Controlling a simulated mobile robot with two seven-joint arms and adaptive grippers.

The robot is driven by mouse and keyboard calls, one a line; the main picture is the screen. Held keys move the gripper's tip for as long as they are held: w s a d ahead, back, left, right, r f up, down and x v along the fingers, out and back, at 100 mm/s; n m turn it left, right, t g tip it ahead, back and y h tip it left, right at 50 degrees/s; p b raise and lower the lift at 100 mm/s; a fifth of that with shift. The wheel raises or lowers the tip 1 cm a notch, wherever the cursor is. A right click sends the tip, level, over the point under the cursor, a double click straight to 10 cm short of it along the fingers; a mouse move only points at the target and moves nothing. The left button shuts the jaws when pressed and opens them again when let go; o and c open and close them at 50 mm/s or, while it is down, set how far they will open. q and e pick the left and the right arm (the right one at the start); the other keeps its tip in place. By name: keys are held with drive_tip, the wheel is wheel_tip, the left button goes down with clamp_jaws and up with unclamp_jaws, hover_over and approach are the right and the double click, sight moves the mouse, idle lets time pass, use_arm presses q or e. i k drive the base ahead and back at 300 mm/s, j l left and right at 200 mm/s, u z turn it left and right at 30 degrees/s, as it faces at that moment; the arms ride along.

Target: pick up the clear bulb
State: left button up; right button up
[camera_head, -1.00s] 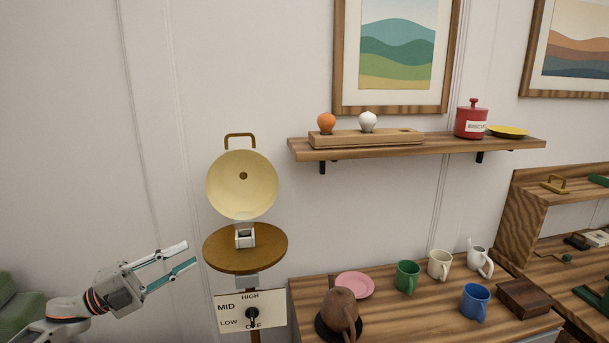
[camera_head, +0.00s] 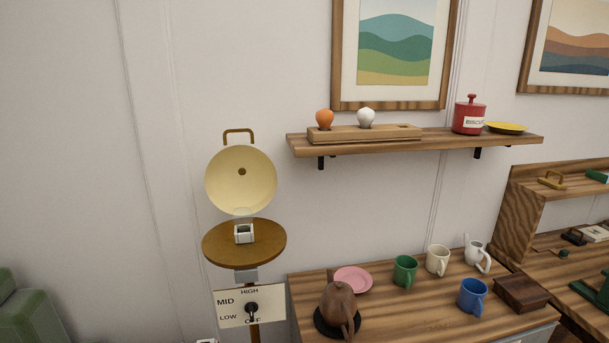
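No plainly recognisable clear bulb stands out. A faint see-through shape (camera_head: 243,213) shows just above the white socket (camera_head: 244,234) on the lamp's round wooden disc (camera_head: 222,248); it may be the clear bulb, but I cannot tell for sure. An orange bulb (camera_head: 324,119) and a white bulb (camera_head: 366,118) stand upright in a wooden holder (camera_head: 395,131) on the wall shelf. Neither of my grippers can be made out in the view. A small pale piece at the bottom edge, left of the lamp's dial, is too cut off to identify.
The lamp's cream dish (camera_head: 228,185) tilts up behind the disc, and a dial plate (camera_head: 228,305) sits below. The shelf (camera_head: 470,145) also bears a red biscuit jar (camera_head: 468,110) and yellow plate (camera_head: 506,127). Mugs, a pink plate (camera_head: 352,279) and a brown teapot (camera_head: 338,298) crowd the counter.

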sight(242, 217)
drive_tip(key=l+u, duration=0.2)
drive_tip(key=l, duration=0.15)
drive_tip(key=k+l+u, duration=0.1)
drive_tip(key=l+u, duration=0.15)
drive_tip(key=k+l+u, duration=0.2)
drive_tip(key=l, duration=0.25)
drive_tip(key=l+u, duration=0.2)
drive_tip(key=l, duration=0.15)
